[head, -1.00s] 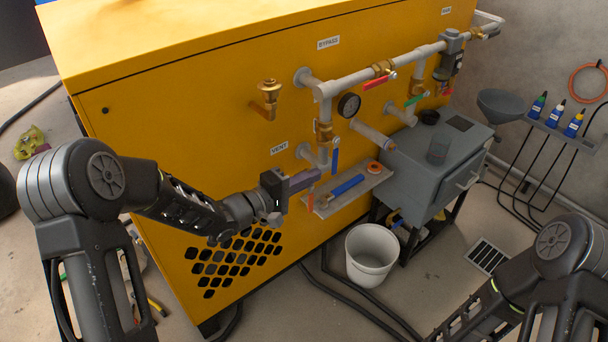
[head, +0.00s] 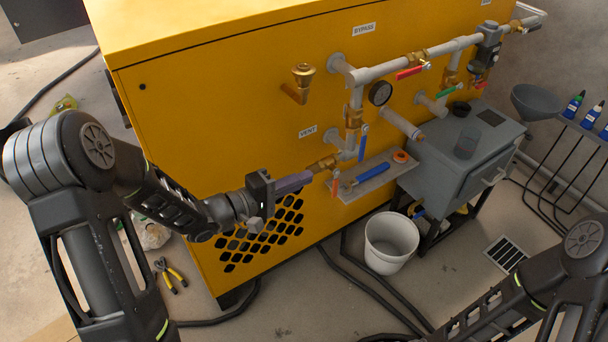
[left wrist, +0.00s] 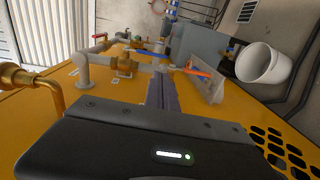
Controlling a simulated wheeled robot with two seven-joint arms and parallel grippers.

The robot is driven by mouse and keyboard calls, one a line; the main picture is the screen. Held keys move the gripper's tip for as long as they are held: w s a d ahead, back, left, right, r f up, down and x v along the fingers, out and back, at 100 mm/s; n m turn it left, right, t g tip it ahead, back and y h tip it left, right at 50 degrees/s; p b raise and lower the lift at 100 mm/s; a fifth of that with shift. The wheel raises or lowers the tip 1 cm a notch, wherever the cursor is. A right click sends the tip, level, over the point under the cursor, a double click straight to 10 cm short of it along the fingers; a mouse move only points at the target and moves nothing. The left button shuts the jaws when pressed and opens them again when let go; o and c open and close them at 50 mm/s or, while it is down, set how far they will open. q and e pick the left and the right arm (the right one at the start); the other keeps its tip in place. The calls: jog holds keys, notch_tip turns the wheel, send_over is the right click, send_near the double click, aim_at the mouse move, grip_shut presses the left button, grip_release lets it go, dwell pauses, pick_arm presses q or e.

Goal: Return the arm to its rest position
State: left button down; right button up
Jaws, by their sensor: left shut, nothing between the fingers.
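My left arm comes in from the left in the head view. Its gripper (head: 293,182) points right, in front of the yellow machine (head: 225,115), left of the small grey shelf. The fingers are shut with nothing between them. In the left wrist view the closed fingers (left wrist: 162,92) stick out past the dark gripper body toward the pipes. In the head view a brass fitting (head: 325,164) shows just beyond the fingertips; I cannot tell whether they touch it. My right arm (head: 530,290) shows at the lower right, but its gripper is out of view.
Grey pipes with a red-handled valve (head: 410,72) and a gauge (head: 380,93) run along the machine. The shelf (head: 378,184) holds a blue tool. A white bucket (head: 390,242) and a grey cabinet (head: 455,165) stand right. Pliers (head: 170,275) lie on the floor.

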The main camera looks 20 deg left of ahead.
pick_arm(q)
jog(key=w+a+f+m+y, duration=0.1)
jog(key=a+f+m+y, duration=0.35)
jog(key=f, duration=0.35)
jog(key=s+d+f+m+g+y, duration=0.15)
jog(key=s+d+f+g, duration=0.25)
jog(key=s+f, duration=0.4)
jog(key=s+d+f+m+g+y, duration=0.1)
jog(key=s+d+f+g+y, duration=0.2)
jog(key=s+f, duration=0.5)
jog(key=s+d+f+m+g+h, duration=0.1)
jog(key=s+d+f+g, duration=0.25)
jog(key=s, duration=0.25)
jog(key=s+d+f+g+h, duration=0.1)
jog(key=s+d+f+g, duration=0.1)
jog(key=s+d+f, duration=0.3)
notch_tip(320, 180, up, 20)
jog(key=p, duration=1.8)
jog(key=shift+a+r+p, duration=0.15)
jog(key=shift+p, duration=0.25)
